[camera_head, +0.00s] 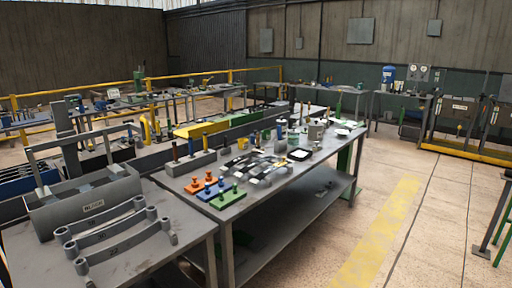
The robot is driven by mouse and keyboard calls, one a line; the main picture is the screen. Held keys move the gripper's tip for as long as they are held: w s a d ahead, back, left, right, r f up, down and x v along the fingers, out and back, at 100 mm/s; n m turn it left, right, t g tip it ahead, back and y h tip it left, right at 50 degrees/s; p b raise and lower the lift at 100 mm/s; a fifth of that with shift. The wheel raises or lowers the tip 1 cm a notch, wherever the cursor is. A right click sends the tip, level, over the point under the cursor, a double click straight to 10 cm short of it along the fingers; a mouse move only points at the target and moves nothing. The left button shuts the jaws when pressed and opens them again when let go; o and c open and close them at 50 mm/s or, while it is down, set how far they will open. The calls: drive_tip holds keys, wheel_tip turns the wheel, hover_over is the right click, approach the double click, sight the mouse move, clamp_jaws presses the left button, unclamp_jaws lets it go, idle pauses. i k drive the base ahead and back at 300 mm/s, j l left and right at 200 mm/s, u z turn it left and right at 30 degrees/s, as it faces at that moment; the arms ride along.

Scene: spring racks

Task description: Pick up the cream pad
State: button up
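A small pale, cream-white flat piece (299,154) with a dark border lies on the grey workbench (285,181), right of its middle. It may be the cream pad, but it is too small to tell. Another whitish flat item (342,132) lies farther back near the bench's right edge. My gripper is not in view.
Orange (194,187), blue (211,193) and green (229,200) blocks with pegs stand at the bench's near end. Grey cans (316,130) stand behind the pale piece. Grey curved bars (110,234) lie on the near left table. The floor by the yellow stripe (376,236) is clear.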

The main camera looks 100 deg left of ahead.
sight(317, 148)
drive_tip(key=u, duration=2.95)
